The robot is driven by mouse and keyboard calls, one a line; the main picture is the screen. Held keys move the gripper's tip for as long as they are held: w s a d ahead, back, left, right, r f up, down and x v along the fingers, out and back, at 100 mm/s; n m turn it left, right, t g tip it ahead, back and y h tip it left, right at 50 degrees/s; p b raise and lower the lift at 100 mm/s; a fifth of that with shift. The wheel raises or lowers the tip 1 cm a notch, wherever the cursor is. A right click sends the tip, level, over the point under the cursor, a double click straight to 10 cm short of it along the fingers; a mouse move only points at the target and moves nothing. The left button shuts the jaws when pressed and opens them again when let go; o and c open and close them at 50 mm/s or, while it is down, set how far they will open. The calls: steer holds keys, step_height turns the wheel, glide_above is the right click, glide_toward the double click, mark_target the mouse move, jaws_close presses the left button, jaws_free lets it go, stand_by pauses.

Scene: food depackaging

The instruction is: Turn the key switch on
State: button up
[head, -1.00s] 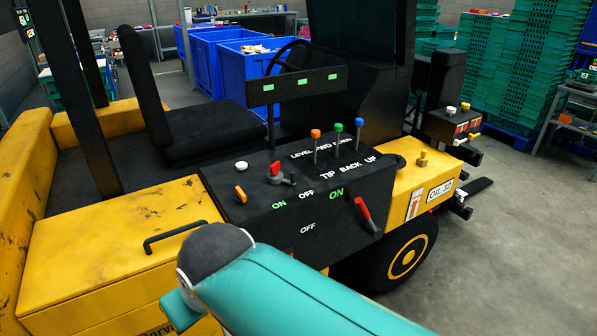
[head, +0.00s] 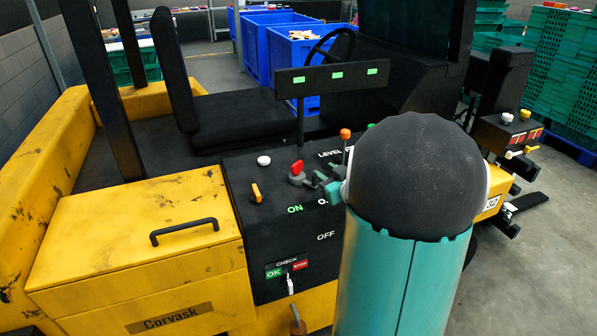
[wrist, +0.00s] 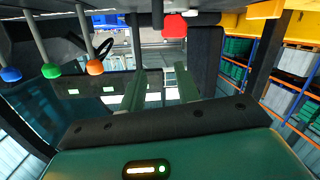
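The black control panel (head: 285,225) is on a yellow vehicle. A red-topped switch on a grey base (head: 297,172) stands on it, near ON and OFF lettering; it looks like the key switch, though no label confirms this. A red piece, probably its top, shows at the top of the wrist view (wrist: 175,25), beyond my fingertips. My gripper (head: 329,187) is just right of this switch in the head view, partly hidden by my dark wrist. In the wrist view (wrist: 160,78) its two fingers are apart with nothing between them. I see no contact with the switch.
Beside the red switch are an orange switch (head: 256,192) and a white button (head: 263,160). An orange-knobbed lever (head: 345,134) rises close to my gripper; more levers show in the wrist view. A black bar (head: 325,80) stands above the panel. My arm hides the panel's right side.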

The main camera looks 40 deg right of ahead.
mark_target(316, 179)
steer(key=s+d+f+t+y, duration=0.2)
steer(key=s+f+y, duration=0.2)
steer(key=s+f, duration=0.25)
steer(key=shift+n+y, duration=0.3)
steer(key=shift+n, duration=0.1)
steer(key=w, duration=1.3)
steer(key=shift+w+a+r, duration=0.15)
steer(key=shift+a+r, duration=0.05)
steer(key=shift+a, duration=0.15)
jaws_close()
